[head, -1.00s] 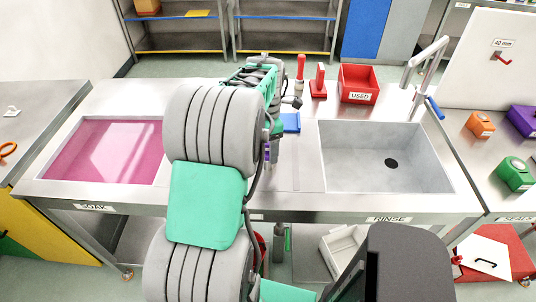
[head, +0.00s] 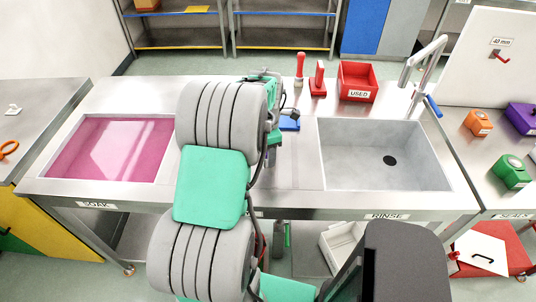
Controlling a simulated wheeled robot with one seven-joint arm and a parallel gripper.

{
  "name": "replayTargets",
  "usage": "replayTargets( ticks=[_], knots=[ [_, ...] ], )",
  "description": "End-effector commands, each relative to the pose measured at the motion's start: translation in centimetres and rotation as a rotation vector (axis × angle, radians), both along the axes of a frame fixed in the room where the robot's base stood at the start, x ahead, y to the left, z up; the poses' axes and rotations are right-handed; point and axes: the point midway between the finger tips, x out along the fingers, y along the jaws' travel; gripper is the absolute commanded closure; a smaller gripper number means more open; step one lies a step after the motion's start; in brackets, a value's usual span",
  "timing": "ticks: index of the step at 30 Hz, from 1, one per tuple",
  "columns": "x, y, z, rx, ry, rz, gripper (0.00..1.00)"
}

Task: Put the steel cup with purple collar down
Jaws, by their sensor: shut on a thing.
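My arm crosses the middle of the sink bench in the head view and hides most of my gripper (head: 273,138). The gripper is low over the steel strip between the two basins, and it is shut on the steel cup with purple collar (head: 267,157). Only a thin sliver of the cup shows beside my arm. I cannot tell whether its base touches the bench top (head: 297,172).
The pink SOAK basin (head: 66,178) is on the left and the empty RINSE basin (head: 350,150) on the right. A blue item (head: 290,124) lies close to the gripper. Behind stand red-handled tools (head: 318,80), a red USED bin (head: 358,82) and a tap (head: 425,62).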

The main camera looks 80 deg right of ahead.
Motion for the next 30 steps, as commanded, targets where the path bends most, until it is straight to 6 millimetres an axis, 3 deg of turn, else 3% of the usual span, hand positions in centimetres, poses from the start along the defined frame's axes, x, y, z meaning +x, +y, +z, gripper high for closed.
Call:
replayTargets(
  ticks=[12,23,30],
  knots=[
    [0.0,0.0,0.0,-0.001,-0.001,0.000,1.00],
    [0.0,-0.1,0.3,-0.002,0.000,0.000,1.00],
    [0.0,-0.1,3.3,-0.006,0.000,0.000,1.00]
  ],
)
